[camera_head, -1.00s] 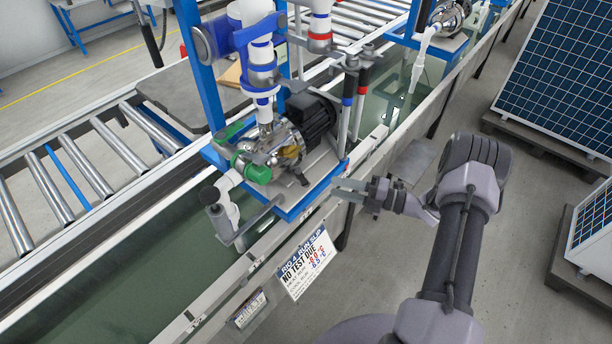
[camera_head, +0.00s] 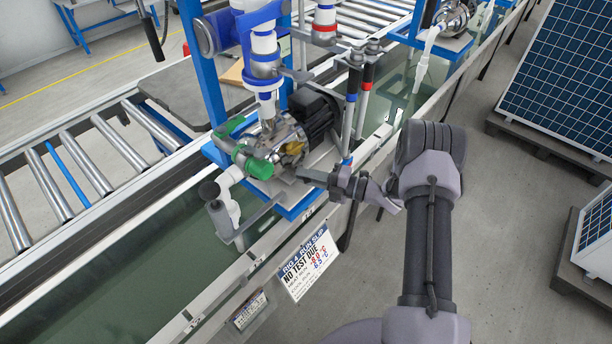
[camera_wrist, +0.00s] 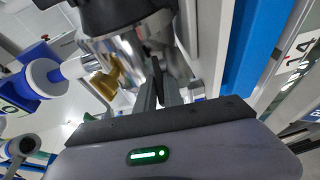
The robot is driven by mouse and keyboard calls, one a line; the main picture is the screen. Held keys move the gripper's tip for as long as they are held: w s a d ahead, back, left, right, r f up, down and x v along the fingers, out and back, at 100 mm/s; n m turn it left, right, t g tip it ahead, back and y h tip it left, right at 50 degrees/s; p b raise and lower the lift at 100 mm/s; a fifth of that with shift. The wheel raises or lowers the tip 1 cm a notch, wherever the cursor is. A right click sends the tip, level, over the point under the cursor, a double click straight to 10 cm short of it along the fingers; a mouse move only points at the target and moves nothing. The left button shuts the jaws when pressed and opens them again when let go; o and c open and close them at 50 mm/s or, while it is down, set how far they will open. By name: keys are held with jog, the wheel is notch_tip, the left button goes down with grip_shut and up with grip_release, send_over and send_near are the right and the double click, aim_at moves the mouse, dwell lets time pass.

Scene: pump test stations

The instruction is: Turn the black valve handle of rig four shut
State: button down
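The rig carrying the sign "RIG 4 RUN SLIP" (camera_head: 307,262) holds a silver pump (camera_head: 285,135) with a black motor and green fittings (camera_head: 257,167).
Blue uprights (camera_head: 203,65) and upright hoses with blue and red bands (camera_head: 366,85) stand around the pump. A white rail (camera_head: 200,298) runs along the front. A roller conveyor (camera_head: 80,165) lies at left. Solar panels (camera_head: 565,70) stand at right. Open floor lies between.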

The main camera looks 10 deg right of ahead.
dwell(0.4)
jog(key=shift+s+a+m+t+h+p, duration=0.15)
jog(key=shift+m+t+h+p, duration=0.15)
jog(key=shift+m+t+h, duration=0.3)
jog(key=shift+w+a+m+t+h+p, duration=0.15)
jog(key=shift+m+t+h+p, duration=0.1)
jog(key=shift+m+t+h, duration=0.3)
jog(key=m+t+h, duration=0.2)
jog(key=shift+s+a+f+h, duration=0.1)
jog(key=shift+s+a+h, duration=0.05)
jog(key=shift+a+h, duration=0.2)
jog(key=m+t+h+b, duration=0.1)
jog(key=h, duration=0.1)
jog(key=m+t+h+b, duration=0.1)
jog(key=m+h+b, duration=0.1)
jog(key=shift+a+t, duration=0.25)
jog(key=shift+a, duration=0.1)
jog(key=shift+m+h+b, duration=0.45)
jog(key=shift+h+b, duration=0.15)
jog(key=shift+b, duration=0.05)
jog(key=shift+h, duration=0.3)
jog(key=c, duration=1.5)
grip_release()
jog(key=shift+w+a, duration=0.1)
jog(key=shift+w, duration=0.1)
jog(key=shift+o, duration=0.2)
